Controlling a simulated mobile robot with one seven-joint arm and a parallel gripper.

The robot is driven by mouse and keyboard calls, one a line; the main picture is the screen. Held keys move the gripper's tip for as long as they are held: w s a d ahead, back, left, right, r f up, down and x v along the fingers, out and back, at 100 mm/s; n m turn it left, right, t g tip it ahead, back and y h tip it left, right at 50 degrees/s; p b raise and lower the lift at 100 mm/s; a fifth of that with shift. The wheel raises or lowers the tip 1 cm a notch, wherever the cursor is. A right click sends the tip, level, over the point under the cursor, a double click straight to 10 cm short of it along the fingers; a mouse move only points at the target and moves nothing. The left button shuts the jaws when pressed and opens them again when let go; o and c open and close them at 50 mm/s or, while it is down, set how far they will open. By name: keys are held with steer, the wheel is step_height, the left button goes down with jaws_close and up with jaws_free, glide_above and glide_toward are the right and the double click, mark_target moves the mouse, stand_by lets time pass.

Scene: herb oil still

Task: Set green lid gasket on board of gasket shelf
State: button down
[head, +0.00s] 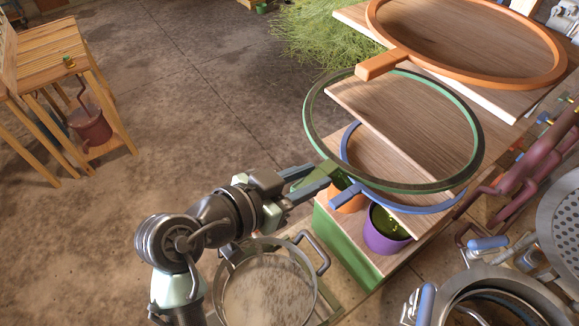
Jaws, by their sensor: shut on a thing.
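The green lid gasket (310,143) is a large dark green ring with a short tab. My gripper (318,182) is shut on that tab at the ring's lower left. The ring overlaps the middle board (405,112) of the gasket shelf (342,246) in the head view, and its left part sticks out past the board's edge. I cannot tell whether it touches the board or hangs above it. An orange gasket (381,65) lies on the top board (352,17). A blue gasket (346,148) lies lower, partly hidden by the middle board and the green ring.
A purple pot (384,240) and a partly hidden orange pot stand low in the shelf. A metal pot (268,285) stands below my arm. Steel vessels (500,300) and reddish pipes (515,170) crowd the right. A wooden table (55,60) stands far left, with open floor between.

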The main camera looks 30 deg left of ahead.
steer(key=w+d+f+b, duration=0.1)
steer(key=w+d, duration=0.1)
steer(key=w, duration=0.4)
steer(key=w+d+f+b, duration=0.1)
steer(key=w+d, duration=0.2)
steer(key=w, duration=0.4)
steer(key=shift+w+d, duration=0.15)
steer(key=shift+d, duration=0.1)
steer(key=shift+f, duration=0.35)
stand_by(0.8)
steer(key=c, duration=0.5)
jaws_free()
steer(key=shift+f, duration=0.1)
steer(key=shift+b, duration=0.3)
steer(key=b+v, duration=0.3)
steer(key=v, duration=1)
steer(key=shift+b, duration=0.4)
